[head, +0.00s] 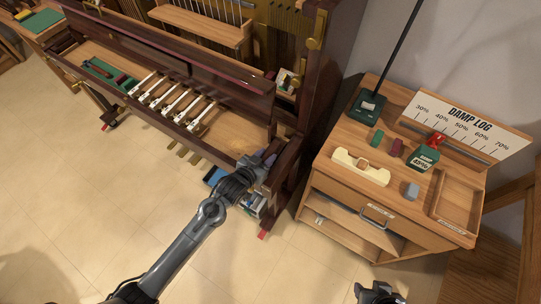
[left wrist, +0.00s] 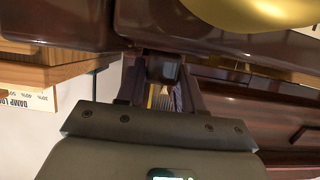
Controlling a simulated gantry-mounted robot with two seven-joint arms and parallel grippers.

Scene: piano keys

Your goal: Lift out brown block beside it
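The piano's dark red-brown case (head: 285,165) stands open, with its right end beside my left gripper (head: 258,163). In the left wrist view, the two dark fingers of my left gripper (left wrist: 164,88) are spread apart. A small dark brown block (left wrist: 164,68) shows between their tips, close to the case. I cannot tell whether the fingers touch it. In the head view the gripper hides that spot. My right gripper (head: 380,292) is at the bottom edge, away from the piano, and its fingers are unclear.
A wooden cabinet (head: 330,165) stands on the right with a cream handled piece (head: 361,166), a green box (head: 424,158), a grey block (head: 411,190) and an empty tray (head: 459,207). White-ended keys (head: 170,103) and a green tray (head: 103,70) lie in the piano.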

